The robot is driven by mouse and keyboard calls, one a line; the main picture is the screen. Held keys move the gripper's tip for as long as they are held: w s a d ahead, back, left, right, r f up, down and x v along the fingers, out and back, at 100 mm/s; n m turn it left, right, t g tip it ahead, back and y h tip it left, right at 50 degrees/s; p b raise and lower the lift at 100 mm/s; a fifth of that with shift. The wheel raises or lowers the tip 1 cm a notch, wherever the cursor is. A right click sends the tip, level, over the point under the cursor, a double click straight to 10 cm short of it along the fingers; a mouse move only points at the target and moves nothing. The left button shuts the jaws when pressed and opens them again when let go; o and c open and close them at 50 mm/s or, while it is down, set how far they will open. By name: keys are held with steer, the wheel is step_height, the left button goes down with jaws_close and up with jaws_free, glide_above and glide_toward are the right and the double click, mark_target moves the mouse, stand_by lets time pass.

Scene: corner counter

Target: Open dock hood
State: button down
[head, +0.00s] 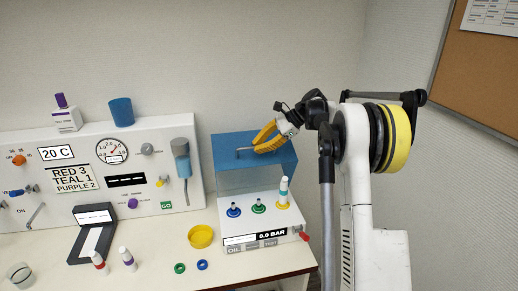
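The dock hood (225,155) is a blue panel with a metal bar handle (242,149), above a white dock base (292,237) in the head view. A pale, see-through-looking area lies below the panel; I cannot tell whether the hood is shut or partly raised. The dock has blue, green (258,208) and yellow ports, and a white tube with a teal band (284,186) stands at the yellow one. My gripper (256,146) has yellow fingers and is at the handle, partly covering it. Whether the fingers grip the bar is unclear.
A white instrument panel (150,180) stands left of the dock. On the counter are a yellow ring-like dish (201,236), green (180,268) and blue (202,265) rings, and two capped tubes (127,258).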

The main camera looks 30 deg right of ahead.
steer(key=shift+f, duration=0.1)
steer(key=c, duration=1.5)
jaws_free()
steer(key=shift+w, duration=0.15)
steer(key=v, duration=1.2)
